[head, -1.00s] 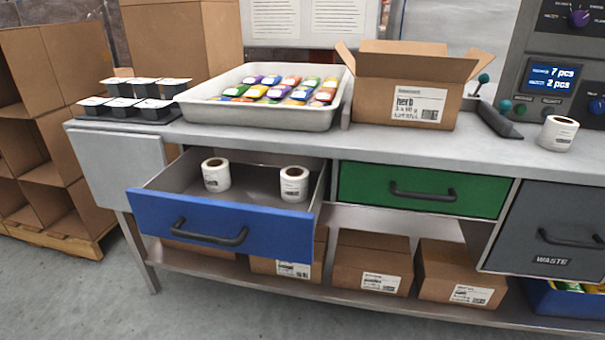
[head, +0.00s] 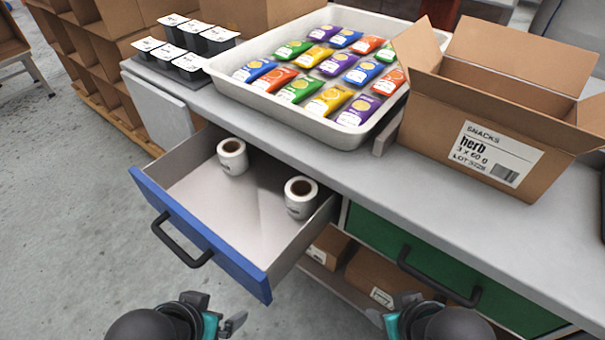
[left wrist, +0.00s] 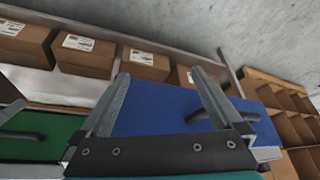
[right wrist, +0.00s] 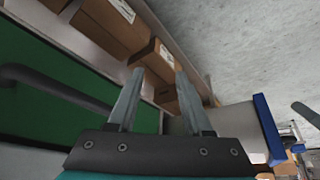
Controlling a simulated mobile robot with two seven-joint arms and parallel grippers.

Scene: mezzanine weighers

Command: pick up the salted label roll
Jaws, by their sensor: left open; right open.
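Two white label rolls stand upright in the open blue drawer (head: 205,238). One roll (head: 233,157) is near the back left, the other roll (head: 300,198) near the right side. Their print is too small to read, so I cannot tell which is salted. My left gripper (head: 217,314) is open and empty, in front of the drawer and apart from it. My right gripper (head: 391,310) is open and empty, in front of the green drawer (head: 440,270). The left wrist view shows the blue drawer front (left wrist: 155,108) beyond the open fingers; no roll shows in either wrist view.
On the bench stand a grey tray (head: 290,115) of colourful packets, an open carton (head: 490,110) marked herb, and small white-topped tubs (head: 190,62). Closed cartons (head: 380,280) sit on the shelf below.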

